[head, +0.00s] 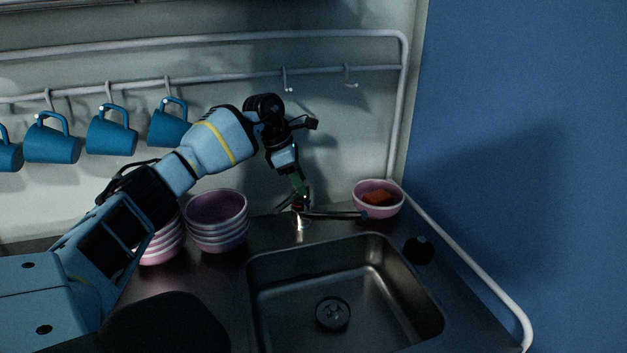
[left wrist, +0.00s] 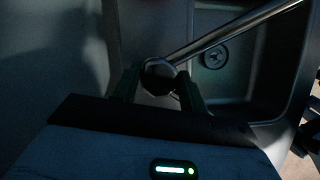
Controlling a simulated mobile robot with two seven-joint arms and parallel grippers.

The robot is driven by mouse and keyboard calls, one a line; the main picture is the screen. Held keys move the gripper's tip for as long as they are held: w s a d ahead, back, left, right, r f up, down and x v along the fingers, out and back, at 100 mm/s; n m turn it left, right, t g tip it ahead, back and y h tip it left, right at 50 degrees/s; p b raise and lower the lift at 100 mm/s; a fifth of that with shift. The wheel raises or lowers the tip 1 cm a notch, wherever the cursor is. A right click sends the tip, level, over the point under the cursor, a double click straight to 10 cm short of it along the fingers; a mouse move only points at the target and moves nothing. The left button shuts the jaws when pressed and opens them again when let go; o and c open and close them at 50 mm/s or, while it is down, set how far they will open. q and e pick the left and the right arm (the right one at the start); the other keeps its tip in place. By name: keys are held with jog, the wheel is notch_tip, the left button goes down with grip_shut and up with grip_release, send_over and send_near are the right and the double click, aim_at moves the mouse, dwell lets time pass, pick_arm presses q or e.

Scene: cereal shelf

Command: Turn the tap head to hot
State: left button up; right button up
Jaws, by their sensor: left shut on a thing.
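The metal tap (head: 335,214) stands behind the sink, and its spout points to the right in the head view. My left gripper (head: 301,200) reaches down onto the tap head from above. In the left wrist view the two fingers of the left gripper (left wrist: 158,84) are on either side of the round tap head (left wrist: 158,72), shut on it. The spout (left wrist: 230,32) runs from it to the upper right, over the sink. The exact angle of the tap head is hard to tell in the dim light. My right gripper is not in view.
The steel sink (head: 256,290) is empty apart from its drain. Stacked pink bowls (head: 217,222) stand left of the tap. A pink bowl (head: 378,209) with an orange sponge-like thing (head: 379,198) stands to the right. Blue mugs (head: 111,137) hang from a rail behind my left arm.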

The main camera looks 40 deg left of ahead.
pick_arm(q)
jog(key=shift+s+f, duration=0.1)
jog(key=shift+f, duration=0.05)
dwell(0.3)
jog(key=o, duration=1.4)
jog(key=shift+a, duration=0.1)
jog(key=shift+c, duration=0.2)
jog(key=shift+r, duration=0.25)
jog(key=v, duration=0.7)
